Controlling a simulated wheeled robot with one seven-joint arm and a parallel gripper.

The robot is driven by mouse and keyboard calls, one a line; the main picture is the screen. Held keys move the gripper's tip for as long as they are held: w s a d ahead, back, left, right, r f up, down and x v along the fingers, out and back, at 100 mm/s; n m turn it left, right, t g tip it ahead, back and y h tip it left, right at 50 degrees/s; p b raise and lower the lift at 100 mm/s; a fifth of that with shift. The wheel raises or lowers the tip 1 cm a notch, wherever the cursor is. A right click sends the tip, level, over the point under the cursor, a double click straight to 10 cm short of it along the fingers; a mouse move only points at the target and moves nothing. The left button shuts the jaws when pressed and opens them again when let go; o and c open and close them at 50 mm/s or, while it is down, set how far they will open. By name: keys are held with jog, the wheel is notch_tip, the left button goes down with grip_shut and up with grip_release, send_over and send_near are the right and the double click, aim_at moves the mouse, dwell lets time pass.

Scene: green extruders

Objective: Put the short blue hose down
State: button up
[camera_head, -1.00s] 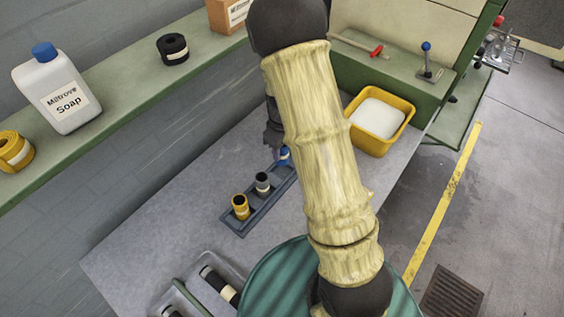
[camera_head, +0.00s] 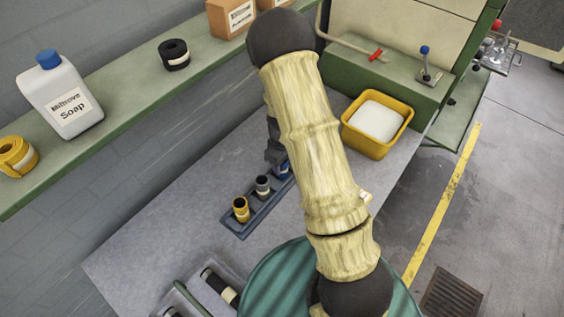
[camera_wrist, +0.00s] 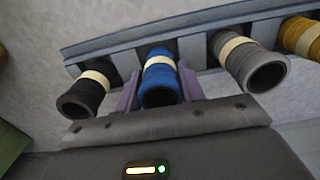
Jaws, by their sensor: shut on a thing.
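A yellow hose (camera_head: 241,208) stands in the rack beyond the grey one. A yellow tub (camera_head: 352,135) with white contents is on the bench at right. A tray with black hoses (camera_head: 218,285) is at the front. A green shelf (camera_head: 120,92) runs along the left wall.

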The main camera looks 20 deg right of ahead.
jog(key=shift+f, duration=0.1)
jog(key=o, duration=1.1)
notch_tip(320, 180, up, 12)
jog(key=shift+r+b, duration=0.15)
jog(key=shift+b, duration=0.9)
